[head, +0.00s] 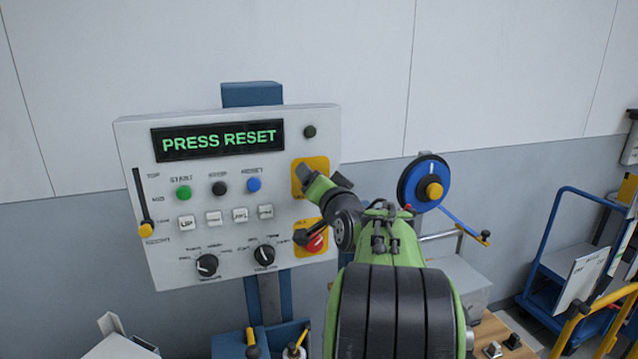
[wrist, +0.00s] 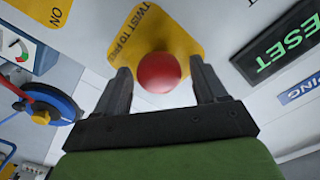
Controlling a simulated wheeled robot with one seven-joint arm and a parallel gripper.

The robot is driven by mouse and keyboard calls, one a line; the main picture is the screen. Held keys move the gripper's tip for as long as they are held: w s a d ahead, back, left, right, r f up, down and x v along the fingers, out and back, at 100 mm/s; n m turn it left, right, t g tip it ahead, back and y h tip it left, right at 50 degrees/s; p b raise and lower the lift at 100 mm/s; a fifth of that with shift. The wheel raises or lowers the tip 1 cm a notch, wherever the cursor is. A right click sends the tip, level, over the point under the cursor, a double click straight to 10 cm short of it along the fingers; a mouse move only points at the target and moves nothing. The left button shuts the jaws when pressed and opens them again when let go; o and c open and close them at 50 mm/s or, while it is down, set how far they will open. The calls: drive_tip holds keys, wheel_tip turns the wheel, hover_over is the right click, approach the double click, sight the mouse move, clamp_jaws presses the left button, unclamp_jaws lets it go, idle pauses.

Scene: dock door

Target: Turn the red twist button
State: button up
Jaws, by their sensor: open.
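The red twist button (wrist: 158,73) is a round red knob on a yellow plate (wrist: 150,32) lettered "TWIST TO FREE" in the wrist view. My gripper (wrist: 160,70) is open, with one dark finger on each side of the button. I cannot tell whether the fingers touch it. In the head view my gripper (head: 321,176) is at the upper yellow plate (head: 310,164) on the panel's right side and hides the button there.
The grey control panel (head: 225,220) carries a "PRESS RESET" display (head: 218,140), coloured buttons and black knobs. A red rotary switch (head: 316,243) on another yellow plate sits just below my gripper. A blue handwheel (head: 411,184) stands to the right.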

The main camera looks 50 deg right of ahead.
drive_tip(key=b+v, duration=0.2)
drive_tip(key=v, duration=1.3)
drive_tip(key=shift+s+a+b, duration=0.2)
drive_tip(key=shift+s+b, duration=0.15)
drive_tip(key=shift+b, duration=0.05)
drive_tip(key=w+a+f+n+g+y, duration=0.2)
drive_tip(key=a+f+n+y, duration=0.3)
drive_tip(key=a, duration=0.4)
drive_tip(key=w+a+f+n+g+y, duration=0.1)
drive_tip(key=a+f+n+g+y, duration=0.15)
drive_tip(key=a+f, duration=0.5)
drive_tip(key=s+a+f+n+g+y, duration=0.1)
drive_tip(key=s+a+f+n+g, duration=0.4)
drive_tip(key=s+a+f, duration=0.3)
drive_tip(key=s+a+n, duration=0.1)
drive_tip(key=s+a, duration=0.1)
drive_tip(key=s, duration=0.1)
drive_tip(key=shift+a+g, duration=0.15)
drive_tip(key=shift+g, duration=0.2)
drive_tip(key=shift+s+f, duration=0.15)
